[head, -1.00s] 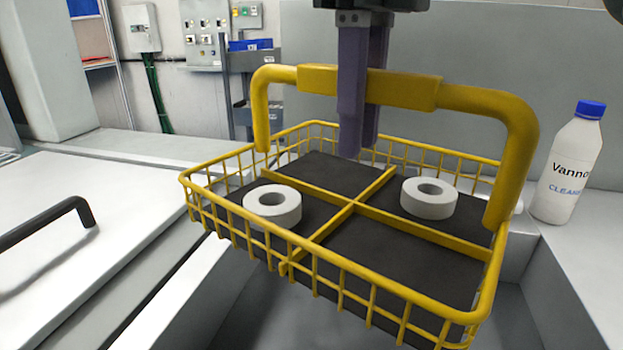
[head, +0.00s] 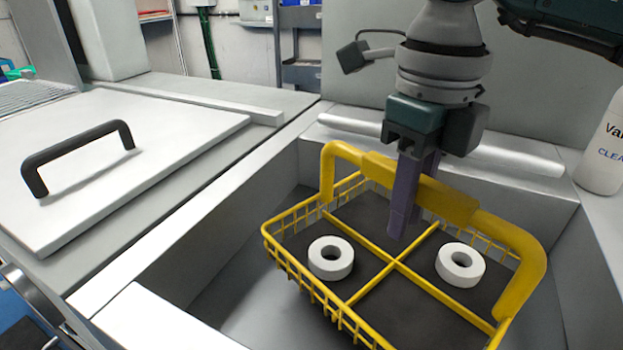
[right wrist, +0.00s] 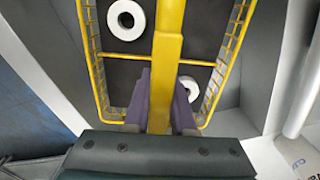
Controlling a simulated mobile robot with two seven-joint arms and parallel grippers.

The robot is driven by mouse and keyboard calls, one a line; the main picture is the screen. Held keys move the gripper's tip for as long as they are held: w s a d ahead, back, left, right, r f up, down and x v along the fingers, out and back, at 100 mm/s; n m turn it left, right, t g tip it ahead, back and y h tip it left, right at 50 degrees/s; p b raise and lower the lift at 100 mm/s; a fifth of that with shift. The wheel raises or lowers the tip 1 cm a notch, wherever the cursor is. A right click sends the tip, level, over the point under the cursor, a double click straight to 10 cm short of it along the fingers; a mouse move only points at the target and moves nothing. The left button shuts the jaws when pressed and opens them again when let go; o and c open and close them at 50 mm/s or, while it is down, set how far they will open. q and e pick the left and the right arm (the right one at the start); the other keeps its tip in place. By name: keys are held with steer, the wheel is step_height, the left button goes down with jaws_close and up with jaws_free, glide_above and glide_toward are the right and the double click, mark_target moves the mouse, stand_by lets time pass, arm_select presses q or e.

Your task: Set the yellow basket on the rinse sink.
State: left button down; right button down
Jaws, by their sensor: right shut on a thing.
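The yellow wire basket (head: 397,264) has a dark floor, crossed dividers and an arched handle (head: 450,202). Two white rings, one left (head: 331,259) and one right (head: 460,264), lie in separate compartments. My right gripper (head: 404,222) is shut on the handle; the right wrist view shows its fingers (right wrist: 160,105) on both sides of the yellow bar. The basket is within the opening of the grey sink (head: 215,205), roughly level. Its underside is hidden, so I cannot tell whether it touches the sink bottom. My left gripper is not in view.
A white lid (head: 150,165) with a black handle (head: 80,150) covers the counter to the left. A pale horizontal bar (head: 500,156) runs along the sink's back. A white bottle (head: 600,150) stands at the right edge. Some sink space shows left of the basket.

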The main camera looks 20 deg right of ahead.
mark_target(396, 260)
steer(key=shift+f+b, duration=0.3)
steer(key=shift+f, duration=2.15)
steer(key=shift+f, duration=0.15)
steer(key=c, duration=0.7)
jaws_free()
steer(key=shift+c, duration=0.2)
